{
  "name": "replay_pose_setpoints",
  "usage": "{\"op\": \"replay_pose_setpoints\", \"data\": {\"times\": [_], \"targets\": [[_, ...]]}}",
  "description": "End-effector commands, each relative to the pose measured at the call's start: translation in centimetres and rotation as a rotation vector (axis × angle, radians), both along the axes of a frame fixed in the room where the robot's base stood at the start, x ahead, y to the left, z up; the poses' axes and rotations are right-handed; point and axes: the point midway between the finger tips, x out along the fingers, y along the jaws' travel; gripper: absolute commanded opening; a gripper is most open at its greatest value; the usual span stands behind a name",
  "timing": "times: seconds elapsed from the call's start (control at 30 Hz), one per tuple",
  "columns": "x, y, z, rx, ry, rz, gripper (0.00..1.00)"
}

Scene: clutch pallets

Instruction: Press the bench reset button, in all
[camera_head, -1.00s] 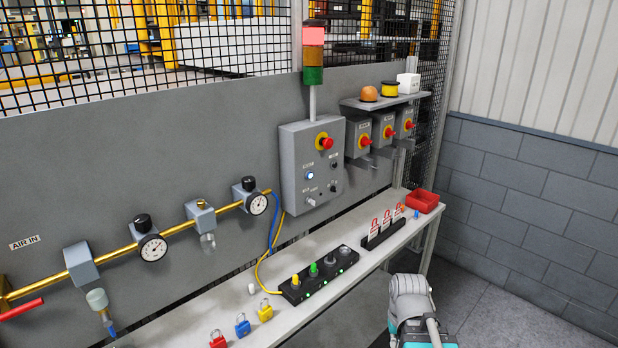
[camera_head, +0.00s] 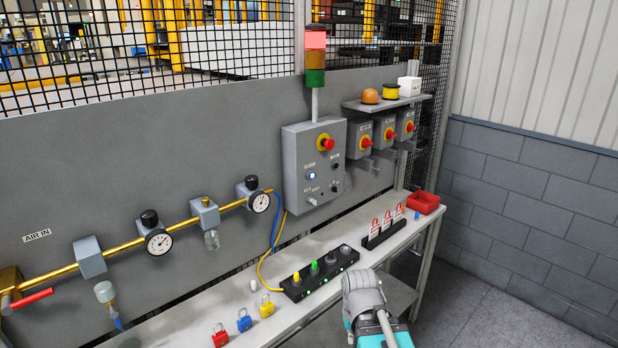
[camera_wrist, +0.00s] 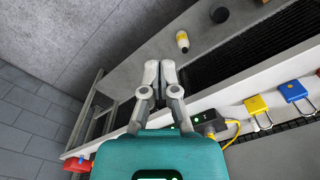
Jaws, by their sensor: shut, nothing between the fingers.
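A grey control box (camera_head: 299,190) is mounted on the grey panel in the head view. The labels are too small to read, so I cannot tell for sure which is the reset button. My gripper (camera_wrist: 160,66) shows in the wrist view, with its fingers together and nothing between them. In the head view only my arm shows, low in front of the bench, well apart from the box; the fingers are hidden there.
Three switch boxes (camera_head: 359,138) hang right of the control box. Brass pipework with gauges (camera_head: 159,242) runs left.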

Motion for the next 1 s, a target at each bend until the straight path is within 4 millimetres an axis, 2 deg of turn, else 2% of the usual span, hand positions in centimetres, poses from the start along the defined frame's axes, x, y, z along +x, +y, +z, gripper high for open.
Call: {"op": "replay_pose_setpoints", "data": {"times": [0.37,0.5,0.57,0.77,1.0], "targets": [[0.3,0.0,0.0,0.003,-0.007,0.001,0.00],[1.6,0.4,0.0,0.022,-0.046,0.005,0.00],[2.6,1.4,0.1,0.036,-0.077,0.012,0.00],[8.3,3.0,0.8,0.116,-0.257,0.017,0.00],[17.6,4.9,3.6,0.239,-0.570,-0.010,0.00]]}}
